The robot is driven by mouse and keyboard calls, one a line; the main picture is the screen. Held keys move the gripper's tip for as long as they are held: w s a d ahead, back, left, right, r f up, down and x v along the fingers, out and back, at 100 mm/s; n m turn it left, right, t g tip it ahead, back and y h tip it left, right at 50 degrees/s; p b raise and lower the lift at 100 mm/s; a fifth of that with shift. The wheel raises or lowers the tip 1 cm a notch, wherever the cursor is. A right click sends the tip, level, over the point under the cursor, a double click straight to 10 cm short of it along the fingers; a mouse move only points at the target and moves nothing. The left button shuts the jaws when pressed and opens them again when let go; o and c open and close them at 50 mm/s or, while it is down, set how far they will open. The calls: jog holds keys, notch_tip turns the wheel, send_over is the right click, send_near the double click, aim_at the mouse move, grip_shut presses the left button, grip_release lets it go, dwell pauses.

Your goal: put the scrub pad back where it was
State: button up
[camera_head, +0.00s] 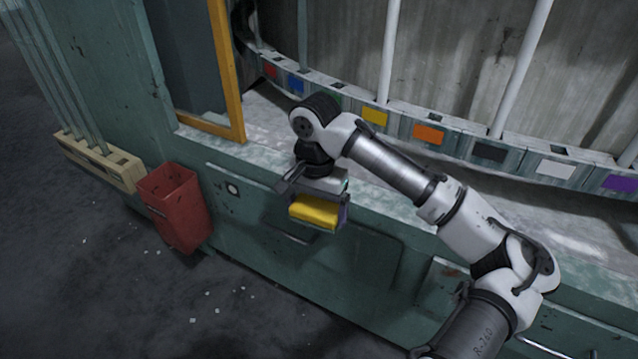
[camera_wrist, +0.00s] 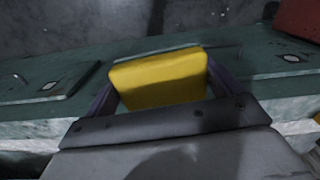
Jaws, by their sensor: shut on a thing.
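The scrub pad (camera_head: 314,212) is a yellow block, held between the fingers of my gripper (camera_head: 318,218). In the wrist view the yellow pad (camera_wrist: 160,80) sits between the two dark fingers of my gripper (camera_wrist: 160,86), which touch its sides. In the head view the pad is in front of the green cabinet face, near the ledge edge. I cannot tell whether it touches the cabinet. Part of the pad is hidden behind the gripper body in the wrist view.
A red bin (camera_head: 174,207) hangs at the cabinet's left. A cream rack (camera_head: 100,162) holds glass tubes further left. A yellow-framed panel (camera_head: 232,85) stands on the ledge. Behind my arm runs a row of colour-marked blocks (camera_head: 428,133) with white upright tubes.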

jog(key=a+f+n, duration=0.1)
jog(key=f+n, duration=0.2)
jog(key=f, duration=1.3)
jog(key=s+a+f+n, duration=0.1)
jog(key=a+f+n, duration=0.1)
jog(key=f, duration=1.5)
jog(key=shift+s+a+f+n, duration=0.15)
jog(key=shift+s+f+n, duration=0.1)
jog(key=shift+n, duration=0.15)
